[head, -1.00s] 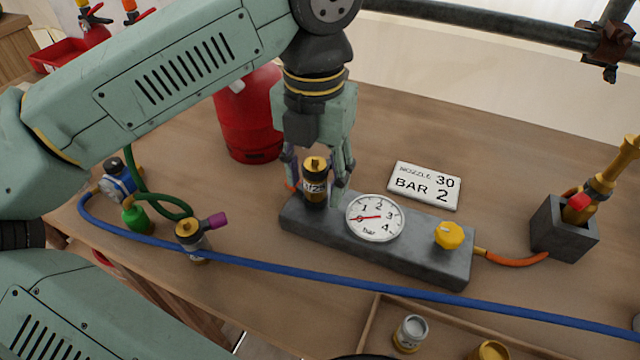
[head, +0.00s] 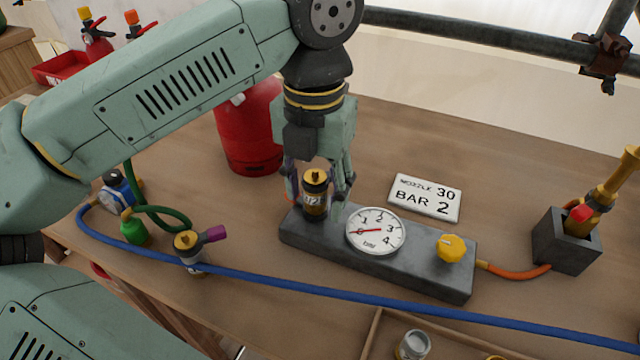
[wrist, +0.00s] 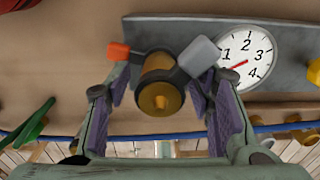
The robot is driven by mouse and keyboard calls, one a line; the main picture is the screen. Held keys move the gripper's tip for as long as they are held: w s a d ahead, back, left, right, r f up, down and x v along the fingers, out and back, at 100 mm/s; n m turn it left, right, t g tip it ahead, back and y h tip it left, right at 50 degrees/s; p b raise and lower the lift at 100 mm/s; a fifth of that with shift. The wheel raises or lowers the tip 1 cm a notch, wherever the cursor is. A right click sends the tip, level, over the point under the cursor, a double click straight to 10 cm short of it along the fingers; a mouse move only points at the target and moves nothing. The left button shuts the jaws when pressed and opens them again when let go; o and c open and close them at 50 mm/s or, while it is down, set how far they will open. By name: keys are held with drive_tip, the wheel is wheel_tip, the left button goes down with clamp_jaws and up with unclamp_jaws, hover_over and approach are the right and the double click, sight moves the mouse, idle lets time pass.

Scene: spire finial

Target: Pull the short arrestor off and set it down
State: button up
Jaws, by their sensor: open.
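A black and gold arrestor (head: 315,195) stands upright at the left end of the grey gauge block (head: 420,270). My gripper (head: 318,195) points down around this arrestor. Its jaws (wrist: 165,100) are open, with a gap visible on each side. A second black and gold arrestor (head: 188,246) with a purple fitting stands on the bench to the left. I cannot tell from the pictures which is shorter.
A red cylinder (head: 245,135) stands behind my gripper. A sign (head: 425,197) reads NOZZLE 30, BAR 2. A yellow knob (head: 452,248) tops the block's right end.

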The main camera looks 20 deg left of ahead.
sight(315, 170)
idle(0.7)
clamp_jaws()
idle(0.4)
drive_tip(key=shift+r, duration=0.1)
drive_tip(key=shift+r+p, duration=1.8)
drive_tip(key=shift+r, duration=1.15)
